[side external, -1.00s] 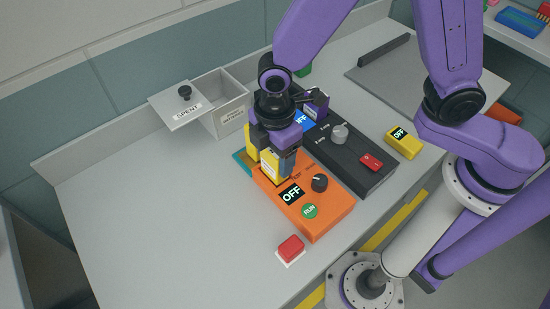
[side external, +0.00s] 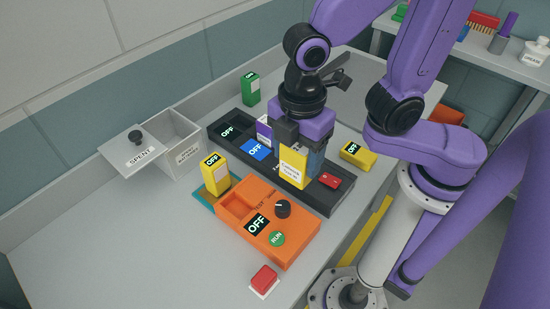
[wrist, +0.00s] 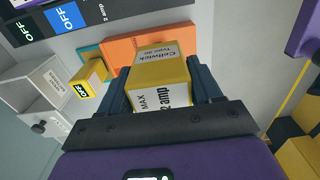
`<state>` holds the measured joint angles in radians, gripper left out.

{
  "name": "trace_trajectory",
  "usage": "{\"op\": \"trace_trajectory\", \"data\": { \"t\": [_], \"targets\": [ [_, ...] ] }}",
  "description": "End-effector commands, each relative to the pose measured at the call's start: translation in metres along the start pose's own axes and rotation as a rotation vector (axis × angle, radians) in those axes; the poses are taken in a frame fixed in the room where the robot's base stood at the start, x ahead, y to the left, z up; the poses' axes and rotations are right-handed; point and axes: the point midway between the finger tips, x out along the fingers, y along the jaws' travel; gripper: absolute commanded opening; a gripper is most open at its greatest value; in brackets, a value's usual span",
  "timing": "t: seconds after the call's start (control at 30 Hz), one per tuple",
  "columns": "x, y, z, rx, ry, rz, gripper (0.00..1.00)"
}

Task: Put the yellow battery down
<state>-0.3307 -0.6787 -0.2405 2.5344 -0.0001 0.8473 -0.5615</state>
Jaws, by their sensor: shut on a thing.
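My gripper (side external: 300,170) points down and is shut on a yellow battery (side external: 292,166) with a white label. In the side view the battery is in front of the black charger's middle; I cannot tell if it touches anything. The wrist view shows the battery (wrist: 160,88) between both fingers, its label reading "MAX 2 amp". A second yellow battery (side external: 215,174) with an OFF display stands on a teal pad (side external: 205,196). A yellow block (side external: 358,155) marked OFF lies on the counter right of the charger.
An orange tester (side external: 283,246) with a knob, green RUN button and empty-looking recess is in front. A SPENT box (side external: 177,150), green battery (side external: 250,89) and red button (side external: 263,279) stand around. The left counter is clear.

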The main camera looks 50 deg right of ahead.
Motion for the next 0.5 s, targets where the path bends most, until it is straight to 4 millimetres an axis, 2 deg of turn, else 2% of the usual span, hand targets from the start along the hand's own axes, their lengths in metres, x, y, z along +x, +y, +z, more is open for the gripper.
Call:
{"op": "trace_trajectory", "data": {
  "t": [0.2,0.5],
  "targets": [
    [-0.008,-0.012,0.010,-0.002,0.002,0.001,0.19],
    [-0.010,-0.014,0.012,0.001,0.000,0.000,0.19]
  ]
}}
